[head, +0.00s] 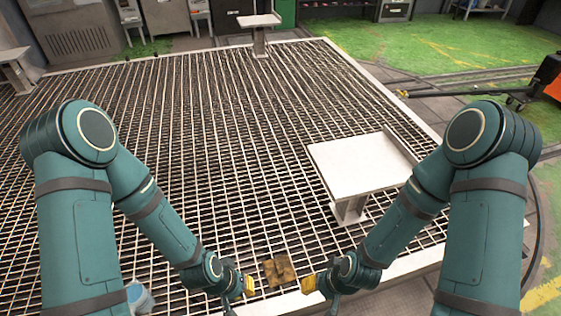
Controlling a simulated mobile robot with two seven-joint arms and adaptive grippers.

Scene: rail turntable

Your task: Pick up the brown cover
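The brown cover (279,270) is a small, rough-looking brown piece on the metal grating, low in the middle of the head view. My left gripper (244,288) is just left of it, with a yellow fingertip pad facing the cover and a gap between them. My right gripper (314,287) is just right of it, also with a yellow pad showing and apart from the cover. Both grippers are small and partly hidden by their own wrists, so their finger openings are not clear. Neither appears to touch the cover.
The grating (190,150) stretches far ahead and is mostly bare. A white-topped stand (358,162) rises right of centre, near my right forearm. Another small stand (259,22) is at the far edge. A bluish-white container (140,298) sits at lower left.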

